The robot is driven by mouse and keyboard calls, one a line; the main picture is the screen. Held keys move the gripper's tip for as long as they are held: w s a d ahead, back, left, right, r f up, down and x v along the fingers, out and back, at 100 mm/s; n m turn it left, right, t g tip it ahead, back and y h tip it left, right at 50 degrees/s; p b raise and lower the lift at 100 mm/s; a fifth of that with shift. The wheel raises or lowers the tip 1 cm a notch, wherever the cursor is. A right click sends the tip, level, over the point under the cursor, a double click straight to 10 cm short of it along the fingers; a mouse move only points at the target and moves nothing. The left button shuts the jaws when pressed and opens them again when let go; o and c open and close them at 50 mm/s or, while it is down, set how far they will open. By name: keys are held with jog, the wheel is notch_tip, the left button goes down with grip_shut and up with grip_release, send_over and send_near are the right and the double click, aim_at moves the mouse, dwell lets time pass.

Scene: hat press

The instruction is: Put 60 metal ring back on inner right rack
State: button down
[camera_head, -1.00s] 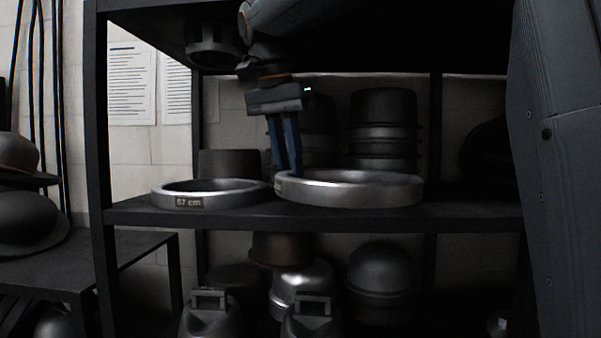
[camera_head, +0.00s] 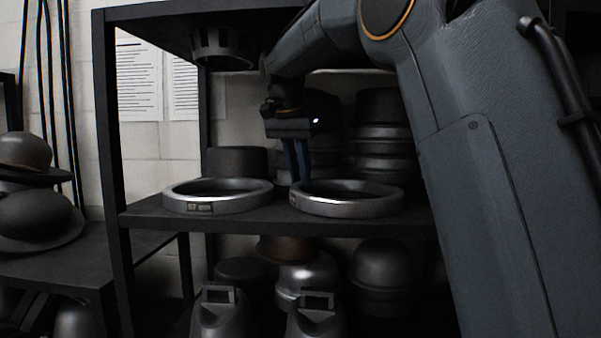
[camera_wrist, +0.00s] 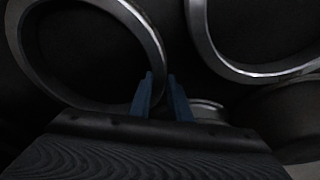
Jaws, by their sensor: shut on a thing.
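A metal ring (camera_head: 345,208) is at the right of the middle shelf in the head view, its small label too blurred to read. My gripper (camera_head: 303,179) is shut on this ring's left-rear rim, with its blue fingers pointing down. The ring looks level, at or just above the shelf; I cannot tell if it touches. In the wrist view the held ring (camera_wrist: 150,38) is at left, its rim running between the fingers (camera_wrist: 162,84). A second metal ring (camera_head: 217,203), labelled 57 cm, lies to the left on the shelf; a ring also shows at upper right (camera_wrist: 215,58) in the wrist view.
The black rack's shelf (camera_head: 160,217) carries both rings near its front. Dark stacked hat blocks (camera_head: 385,140) and a dark cylinder (camera_head: 237,162) stand behind them. A slotted metal part (camera_head: 224,50) hangs above at left. Hats (camera_head: 38,215) lie on a side table at left.

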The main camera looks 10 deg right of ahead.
jog(key=c, duration=1.7)
grip_release()
jog(key=shift+f, duration=0.1)
jog(key=shift+o, duration=0.2)
jog(key=shift+a+r+b, duration=0.1)
jog(key=shift+r+b, duration=0.2)
jog(key=shift+r, duration=0.1)
jog(key=shift+b+v, duration=0.5)
jog(key=shift+v, duration=0.55)
jog(key=s+a+b, duration=0.1)
jog(key=s+a, duration=0.1)
jog(key=s+a+b, duration=0.1)
jog(key=s+a, duration=0.1)
jog(key=a, duration=0.1)
jog(key=s+a+b, duration=0.1)
jog(key=s+a, duration=0.2)
jog(key=shift+a+b, duration=0.2)
jog(key=shift+b, duration=0.1)
jog(key=shift+s+a+r, duration=0.1)
jog(key=shift+s+a, duration=0.3)
jog(key=shift+a, duration=0.1)
